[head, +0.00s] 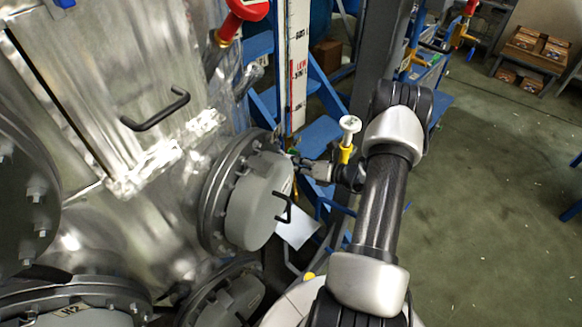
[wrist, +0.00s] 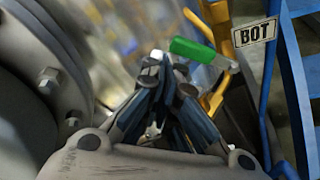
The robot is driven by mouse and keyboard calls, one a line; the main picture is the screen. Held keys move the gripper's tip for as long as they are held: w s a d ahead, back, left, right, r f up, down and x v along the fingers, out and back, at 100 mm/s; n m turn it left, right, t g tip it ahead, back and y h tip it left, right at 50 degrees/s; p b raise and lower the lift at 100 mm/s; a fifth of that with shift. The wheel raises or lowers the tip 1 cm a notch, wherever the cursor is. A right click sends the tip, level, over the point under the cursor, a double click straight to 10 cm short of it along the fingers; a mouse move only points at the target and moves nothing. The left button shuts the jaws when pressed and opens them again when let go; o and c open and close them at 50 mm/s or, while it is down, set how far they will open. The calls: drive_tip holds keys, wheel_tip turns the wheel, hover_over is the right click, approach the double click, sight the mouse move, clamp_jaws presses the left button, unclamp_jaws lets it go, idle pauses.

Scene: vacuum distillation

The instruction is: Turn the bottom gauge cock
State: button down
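My gripper (wrist: 165,72) reaches forward from the bottom of the wrist view. Its two dark fingers lean together and their tips are close to each other; I see no clear object between them. A green lever handle (wrist: 192,50) lies just beyond and to the right of the tips. I cannot tell whether they touch it. A label reading BOT (wrist: 255,35) is on the upright to the right. In the head view my gripper (head: 312,170) is small, beside the round flange, and its tips are hard to make out. The green handle is not clearly visible there.
A large bolted flange (head: 255,200) of the metal vessel is close on the left, also in the wrist view (wrist: 45,75). A blue frame (head: 320,130) and a white scale (head: 298,60) stand behind. A white-topped yellow fitting (head: 348,130) is near my arm. Open floor (head: 490,210) lies right.

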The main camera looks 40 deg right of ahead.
drive_tip(key=shift+w+d+r, duration=0.15)
drive_tip(key=shift+d+r, duration=0.7)
drive_tip(key=shift+r, duration=0.05)
drive_tip(key=shift+w+d+r, duration=0.1)
drive_tip(key=shift+d+r, duration=0.7)
drive_tip(key=shift+r, duration=0.05)
drive_tip(key=shift+d, duration=0.1)
